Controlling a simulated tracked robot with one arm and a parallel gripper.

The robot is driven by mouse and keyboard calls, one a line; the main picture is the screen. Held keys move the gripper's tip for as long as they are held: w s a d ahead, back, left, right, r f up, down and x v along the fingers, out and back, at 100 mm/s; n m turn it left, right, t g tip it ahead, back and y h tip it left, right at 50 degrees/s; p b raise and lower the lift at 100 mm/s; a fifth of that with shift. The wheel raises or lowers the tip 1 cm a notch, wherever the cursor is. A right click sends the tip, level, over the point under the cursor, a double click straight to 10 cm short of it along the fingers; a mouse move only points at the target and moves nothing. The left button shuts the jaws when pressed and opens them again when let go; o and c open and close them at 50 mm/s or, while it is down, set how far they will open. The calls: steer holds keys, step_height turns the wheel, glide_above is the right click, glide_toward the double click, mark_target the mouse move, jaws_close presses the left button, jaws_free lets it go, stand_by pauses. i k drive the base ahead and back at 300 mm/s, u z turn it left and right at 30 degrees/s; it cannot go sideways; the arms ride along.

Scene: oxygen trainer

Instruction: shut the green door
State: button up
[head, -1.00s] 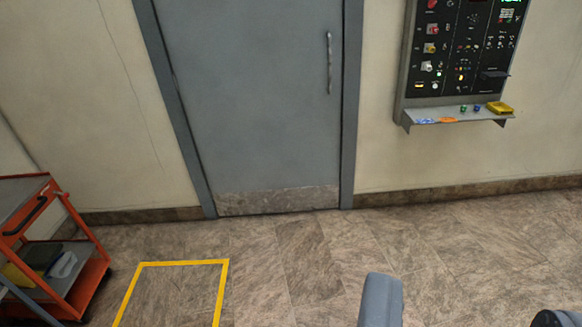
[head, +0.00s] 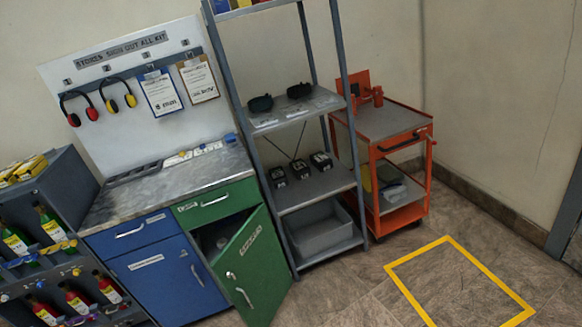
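The green door (head: 255,268) is on the lower right of the counter unit, under a green drawer (head: 215,201). It stands ajar, swung outward with its free edge toward the left and front. A metal handle (head: 243,297) is near that edge. The dark opening of the cupboard (head: 208,238) shows to the left of the door, with a pale item partly visible inside. My gripper is not in this view, so I cannot see its state.
A blue cupboard door (head: 165,282) left of the green one is shut. A grey shelf rack (head: 320,185) stands close on the right, then an orange trolley (head: 400,205). A rack of bottles (head: 40,255) is at left. Floor inside the yellow outline (head: 445,240) is clear.

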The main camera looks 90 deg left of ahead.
mark_target(255, 256)
steer(key=u, duration=2.95)
steer(key=k, duration=0.5)
steer(key=u, duration=0.35)
steer(key=i, duration=1.35)
steer(key=z, duration=0.65)
